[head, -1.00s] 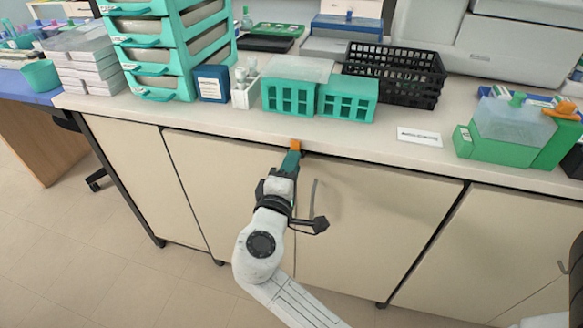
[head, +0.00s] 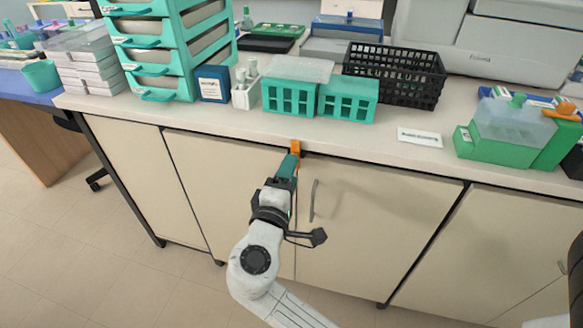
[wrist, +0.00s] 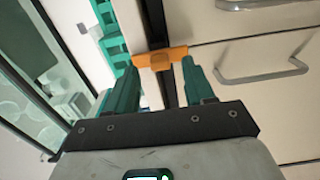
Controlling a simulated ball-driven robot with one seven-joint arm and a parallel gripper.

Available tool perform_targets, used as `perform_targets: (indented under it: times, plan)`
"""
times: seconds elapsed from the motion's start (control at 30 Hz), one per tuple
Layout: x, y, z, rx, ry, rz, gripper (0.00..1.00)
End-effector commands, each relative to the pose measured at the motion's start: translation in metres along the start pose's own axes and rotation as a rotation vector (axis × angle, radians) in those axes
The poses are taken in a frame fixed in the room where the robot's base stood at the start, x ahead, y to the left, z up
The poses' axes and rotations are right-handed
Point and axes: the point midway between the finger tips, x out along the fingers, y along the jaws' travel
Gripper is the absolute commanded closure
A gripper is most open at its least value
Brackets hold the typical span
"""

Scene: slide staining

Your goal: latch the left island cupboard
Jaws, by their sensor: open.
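An orange latch (head: 296,147) sits at the front edge of the counter, above where two cream cupboard doors meet. The left door (head: 226,190) and right door (head: 375,225) both look shut. In the wrist view the orange latch (wrist: 160,61) lies as a short bar across the dark strip between counter and doors. My gripper (head: 292,158) is just below the latch in the head view. In the wrist view my gripper (wrist: 158,70) is open, its teal fingers on either side of the bar's ends. I cannot tell whether they touch it.
A bar handle (head: 313,200) is on the right door, beside my wrist. On the counter (head: 340,138) stand teal racks (head: 290,98), a black basket (head: 395,75) and a green box (head: 500,145). The floor at left (head: 100,240) is clear.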

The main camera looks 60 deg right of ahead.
Motion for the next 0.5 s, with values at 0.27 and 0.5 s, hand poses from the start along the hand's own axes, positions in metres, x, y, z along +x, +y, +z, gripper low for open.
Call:
perform_targets:
  times: [0.27,0.5]
  plan:
    - [-0.055,0.000,-0.001,-0.001,0.004,0.000,0.47]
    - [-0.080,0.000,0.000,-0.001,0.001,0.000,0.47]
